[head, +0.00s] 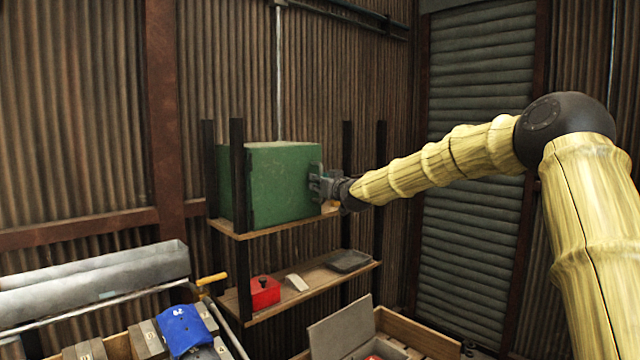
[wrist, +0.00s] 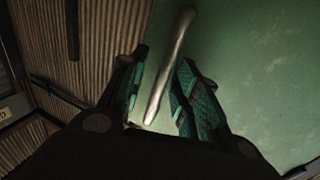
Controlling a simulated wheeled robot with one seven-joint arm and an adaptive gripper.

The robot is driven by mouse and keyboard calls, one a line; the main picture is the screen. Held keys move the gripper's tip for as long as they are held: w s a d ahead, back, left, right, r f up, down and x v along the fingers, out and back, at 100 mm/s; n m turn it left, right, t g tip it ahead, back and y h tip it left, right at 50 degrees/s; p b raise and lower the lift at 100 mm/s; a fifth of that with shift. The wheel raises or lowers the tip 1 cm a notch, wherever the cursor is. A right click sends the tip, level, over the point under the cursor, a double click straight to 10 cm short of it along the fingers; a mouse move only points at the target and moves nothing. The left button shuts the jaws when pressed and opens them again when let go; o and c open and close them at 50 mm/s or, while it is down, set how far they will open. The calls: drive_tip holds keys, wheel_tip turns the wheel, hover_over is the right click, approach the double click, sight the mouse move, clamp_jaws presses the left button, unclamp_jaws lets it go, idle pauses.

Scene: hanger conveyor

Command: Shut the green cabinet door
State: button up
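The green cabinet (head: 284,186) stands on the upper board of a shelf rack in the head view. My gripper (head: 318,186) is at its right side, and the arm reaches in from the right. In the wrist view a green panel (wrist: 260,70) fills the right side, with a pale metal bar handle (wrist: 170,62) in front of it. My gripper (wrist: 162,62) is open, with one finger on each side of the handle. I cannot tell whether either finger touches it. The door's edge and its angle to the cabinet cannot be made out.
Dark rack posts (head: 238,175) stand close around the cabinet. A blue item (head: 184,328) lies at the lower left. An open wooden box (head: 422,330) is below the rack.

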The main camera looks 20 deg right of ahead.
drive_tip(key=s, duration=1.2)
drive_tip(key=shift+d, duration=0.3)
